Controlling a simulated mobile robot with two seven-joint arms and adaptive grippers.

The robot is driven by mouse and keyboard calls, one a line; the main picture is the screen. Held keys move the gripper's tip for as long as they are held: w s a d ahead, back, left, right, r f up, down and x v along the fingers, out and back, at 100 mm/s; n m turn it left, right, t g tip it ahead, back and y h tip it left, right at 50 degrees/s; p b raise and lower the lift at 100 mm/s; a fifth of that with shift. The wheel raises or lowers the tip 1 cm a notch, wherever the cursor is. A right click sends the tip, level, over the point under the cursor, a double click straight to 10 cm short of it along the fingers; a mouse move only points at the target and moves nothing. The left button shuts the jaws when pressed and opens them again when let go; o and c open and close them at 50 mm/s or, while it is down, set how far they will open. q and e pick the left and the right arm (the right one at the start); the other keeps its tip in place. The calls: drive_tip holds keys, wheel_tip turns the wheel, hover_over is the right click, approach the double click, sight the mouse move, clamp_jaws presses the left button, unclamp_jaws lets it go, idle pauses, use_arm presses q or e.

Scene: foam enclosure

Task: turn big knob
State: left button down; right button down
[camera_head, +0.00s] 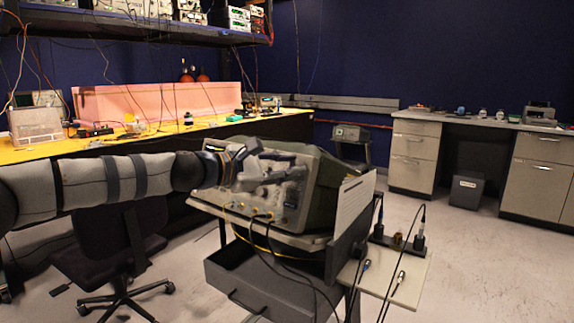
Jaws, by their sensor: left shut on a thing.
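A bulky grey-green instrument (318,182) with a panel of controls stands on a cart in the middle of the head view. My left arm reaches in from the left, and my left gripper (262,178) is at the instrument's front panel. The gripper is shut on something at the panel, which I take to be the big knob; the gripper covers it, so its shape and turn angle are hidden. Cables plug into the lower part of the panel. My right gripper is not in view.
The cart has an open dark drawer (262,285) and a side shelf (385,277) with probes and hanging cables. A black office chair (108,250) stands at left. A yellow-topped bench (60,150) runs behind. The floor at right is clear up to grey cabinets (540,175).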

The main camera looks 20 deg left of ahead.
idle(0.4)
use_arm(q)
drive_tip(key=c, duration=1.3)
unclamp_jaws()
drive_tip(key=shift+c, duration=0.2)
drive_tip(key=v, duration=1.2)
